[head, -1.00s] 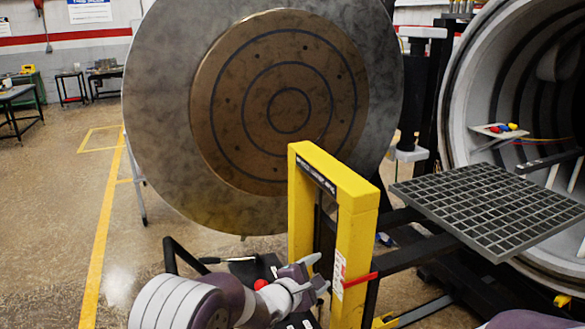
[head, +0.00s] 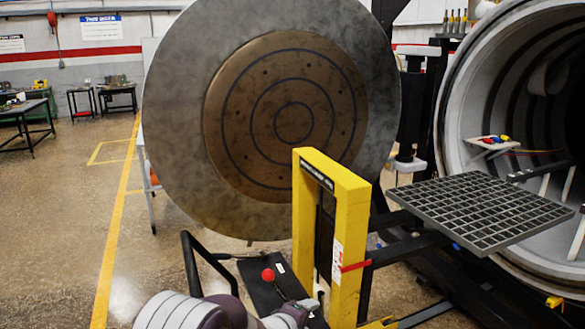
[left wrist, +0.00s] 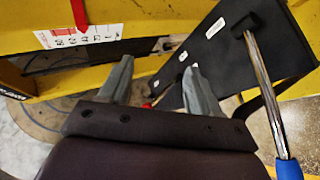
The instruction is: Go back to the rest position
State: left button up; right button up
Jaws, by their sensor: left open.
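My left gripper (head: 310,304) is low in the middle of the head view, beside the foot of the yellow frame (head: 349,240). In the left wrist view the left gripper (left wrist: 157,72) has its two grey fingers apart, with nothing between them. A black panel (left wrist: 235,55) with small white labels lies just beyond the fingers, with a metal lever (left wrist: 262,90) at its right. The yellow frame also shows in the left wrist view (left wrist: 185,30). My right gripper is not in view.
A grid tray (head: 480,212) sits on dark forks right of the yellow frame. The round furnace door (head: 175,120) stands behind, and the open furnace chamber (head: 462,105) is at the right. A red knob (head: 268,275) rises near the black panel. Open floor lies at the left.

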pick_arm(q)
jog(key=s+a+f+m+g+y, duration=0.2)
jog(key=s+a+m+g+y, duration=0.15)
jog(key=s+a, duration=0.3)
jog(key=s+a+f+m+g+y, duration=0.2)
jog(key=s+a+f+m, duration=0.1)
jog(key=s+a+m, duration=0.4)
jog(key=s+a+r+g, duration=0.1)
jog(key=s+a, duration=0.3)
jog(key=s, duration=0.4)
jog(key=s+a+r+g, duration=0.2)
jog(key=s+a+r, duration=0.1)
jog(key=s, duration=0.6)
jog(key=shift+a+r+y, duration=0.35)
jog(key=shift+r, duration=0.3)
jog(key=shift+m+g, duration=0.25)
jog(key=shift+s, duration=0.15)
